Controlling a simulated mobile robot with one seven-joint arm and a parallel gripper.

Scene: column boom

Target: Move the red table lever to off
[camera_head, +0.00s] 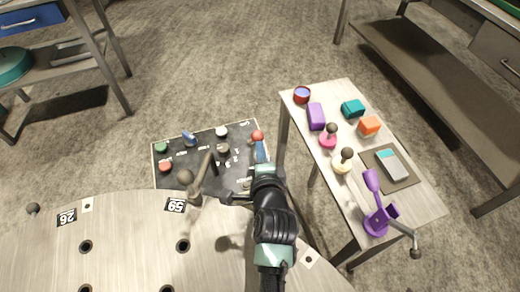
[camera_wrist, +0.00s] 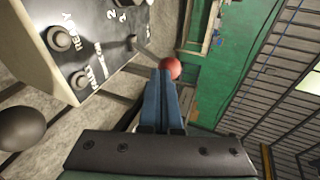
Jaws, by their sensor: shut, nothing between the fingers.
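A red ball knob (camera_head: 257,135) shows at the right edge of a dark control panel (camera_head: 235,183); its stem is hidden. In the wrist view the red knob (camera_wrist: 171,68) is just past my fingertips; I cannot tell whether they touch it. My gripper (camera_head: 260,145) points at the knob, its blue fingers together and empty; the fingers also show in the wrist view (camera_wrist: 160,75). A pink-red piece (camera_head: 328,141) with a dark knob stands on the side table to the right. No on or off marking can be read for either.
A brown-knobbed lever (camera_head: 186,178) rises beside my gripper; the panel also bears several buttons. The wooden side table (camera_head: 308,169) holds several blocks, a cream knobbed piece (camera_head: 342,165) and a purple holder (camera_head: 375,222). A round metal table (camera_head: 130,235) fills the front. Carpet is open behind.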

